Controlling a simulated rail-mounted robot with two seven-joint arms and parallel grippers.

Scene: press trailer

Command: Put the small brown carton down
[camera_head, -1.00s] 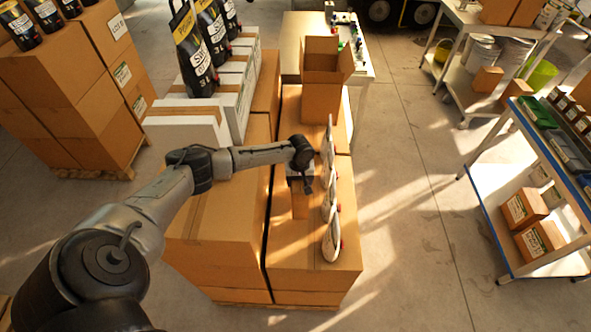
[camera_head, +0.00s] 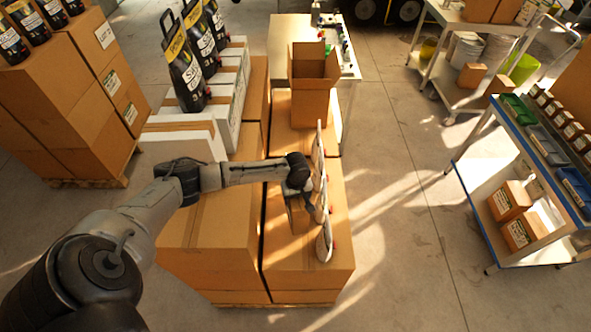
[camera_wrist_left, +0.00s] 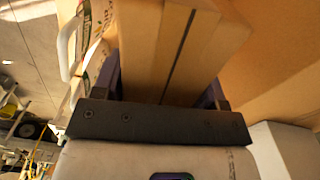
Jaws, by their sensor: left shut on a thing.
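The small brown carton (camera_head: 299,219) is held in my left gripper (camera_head: 297,193), over the right-hand stack of large brown boxes (camera_head: 303,262). The gripper hides most of it in the head view. In the left wrist view the carton (camera_wrist_left: 172,42) fills the space between the fingers of the gripper (camera_wrist_left: 166,88), with a dark seam down its face. I cannot tell whether its underside touches the box top. A row of white pouches (camera_head: 325,243) stands close to the right of the gripper. My right gripper is out of view.
An open brown carton (camera_head: 312,100) stands behind on the same stack. White boxes (camera_head: 185,140) and black pouches (camera_head: 184,72) are on the left stack. A blue-edged cart (camera_head: 520,215) stands at right. The near part of the box top is bare.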

